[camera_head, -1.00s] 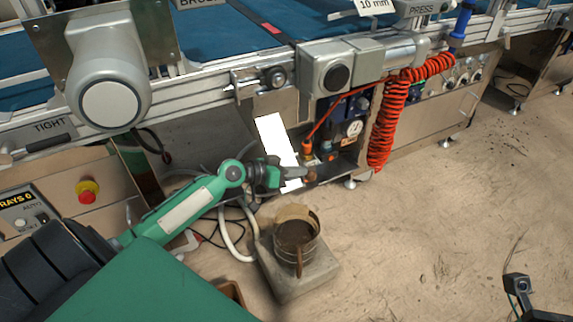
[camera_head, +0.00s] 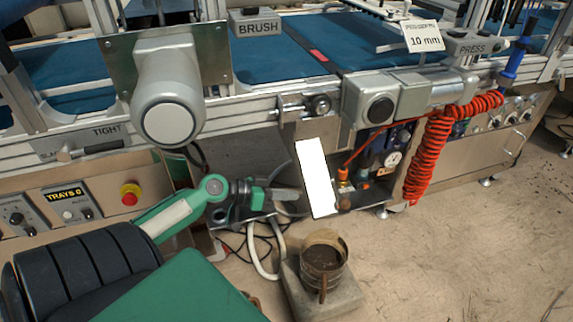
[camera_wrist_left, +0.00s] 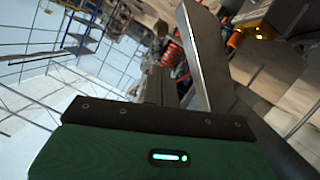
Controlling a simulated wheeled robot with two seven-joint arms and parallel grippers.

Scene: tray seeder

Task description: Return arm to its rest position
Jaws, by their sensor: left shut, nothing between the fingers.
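My left arm comes in from the lower left in the head view. Its left gripper (camera_head: 288,194) is shut and empty, pointing right in front of the machine's lower opening. A bright white panel (camera_head: 317,178) is just beyond the fingertips; I cannot tell the exact gap. The left wrist view shows the green gripper body (camera_wrist_left: 160,150) close up, with dark and grey finger parts above it. My right gripper is not in view.
The conveyor machine with a blue belt (camera_head: 270,65) runs across the back. A grey motor housing (camera_head: 168,105) and a red coiled hose (camera_head: 438,150) stick out in front. A dark-filled pot (camera_head: 322,262) stands on a block (camera_head: 345,298) below the gripper. Floor at right is clear.

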